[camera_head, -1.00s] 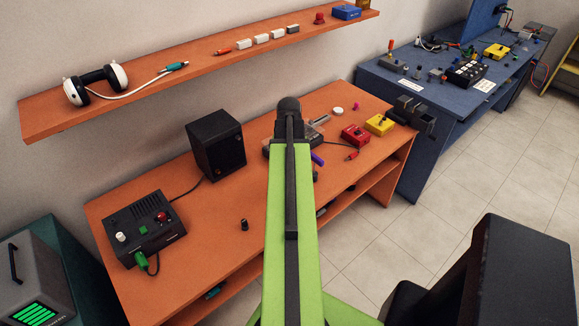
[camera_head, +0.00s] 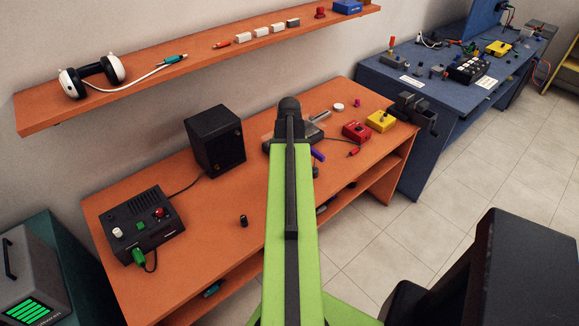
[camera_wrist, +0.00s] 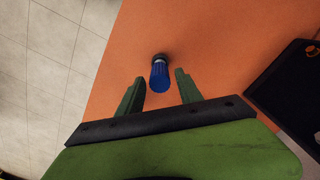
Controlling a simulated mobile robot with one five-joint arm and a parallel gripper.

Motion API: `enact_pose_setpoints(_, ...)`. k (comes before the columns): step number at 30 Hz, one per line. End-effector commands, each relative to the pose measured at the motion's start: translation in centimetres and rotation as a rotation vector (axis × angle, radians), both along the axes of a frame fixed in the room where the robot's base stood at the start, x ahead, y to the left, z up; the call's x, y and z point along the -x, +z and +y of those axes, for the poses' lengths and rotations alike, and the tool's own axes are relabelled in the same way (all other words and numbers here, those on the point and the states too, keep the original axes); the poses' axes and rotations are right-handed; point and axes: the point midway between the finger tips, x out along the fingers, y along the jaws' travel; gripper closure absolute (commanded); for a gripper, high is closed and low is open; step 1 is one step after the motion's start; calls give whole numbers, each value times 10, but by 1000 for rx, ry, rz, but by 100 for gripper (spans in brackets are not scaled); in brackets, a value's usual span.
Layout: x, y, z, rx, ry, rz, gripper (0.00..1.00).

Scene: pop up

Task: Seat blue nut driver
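In the wrist view, a blue nut driver (camera_wrist: 159,76) with a dark far end shows over the orange bench. My gripper (camera_wrist: 160,77) is open. Its two green fingers stand on either side of the blue handle, with a gap on each side, so it is not gripped. I cannot tell the height of the fingers above the bench. In the head view my green arm covers the gripper, and I cannot make out the nut driver for sure.
On the orange bench (camera_head: 190,255) stand a control box (camera_head: 142,223), a black speaker (camera_head: 216,140), a small black cylinder (camera_head: 243,221), a red box (camera_head: 356,132) and a yellow box (camera_head: 380,121). A shelf (camera_head: 160,80) hangs above. The wrist view shows the bench edge and tiled floor left.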

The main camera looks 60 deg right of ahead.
Motion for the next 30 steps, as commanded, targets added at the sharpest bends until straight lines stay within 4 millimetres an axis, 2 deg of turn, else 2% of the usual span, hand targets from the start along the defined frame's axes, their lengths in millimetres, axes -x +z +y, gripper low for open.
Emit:
enact_pose_setpoints(10,0,0,0,0,0,0,48)
enact_pose_setpoints(14,0,7,0,0,0,0,48)
enact_pose_setpoints(20,0,36,0,0,0,0,48)
enact_pose_setpoints(30,0,113,0,0,0,0,48)
